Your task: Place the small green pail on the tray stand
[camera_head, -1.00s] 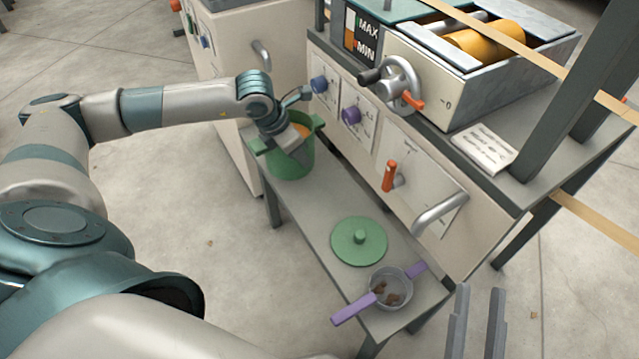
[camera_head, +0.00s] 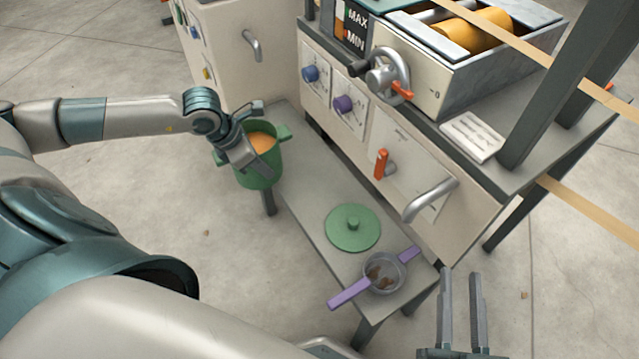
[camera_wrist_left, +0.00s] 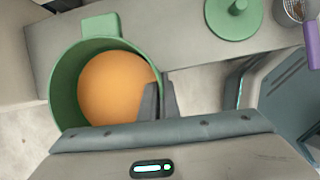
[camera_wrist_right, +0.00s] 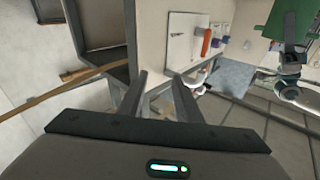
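The small green pail (camera_head: 262,172) holds something orange and has green side lugs. It is upright and overlaps the left front edge of the grey bench; it looks held clear of the top. My left gripper (camera_head: 262,172) is shut on its near wall. In the left wrist view the pail (camera_wrist_left: 62,95) is at the left, with the fingers (camera_wrist_left: 160,90) close together on its rim. My right gripper (camera_head: 461,271) is open and empty, right of the bench; its fingers (camera_wrist_right: 159,78) are apart in the right wrist view. I cannot tell which thing is the tray stand.
The narrow grey bench (camera_head: 310,190) bears a green lid (camera_head: 352,229) and a purple-handled strainer (camera_head: 385,274) with brown bits. A machine with knobs, crank and levers (camera_head: 400,130) stands behind. A cream cabinet (camera_head: 225,60) stands at the back left. Floor is clear left of the bench.

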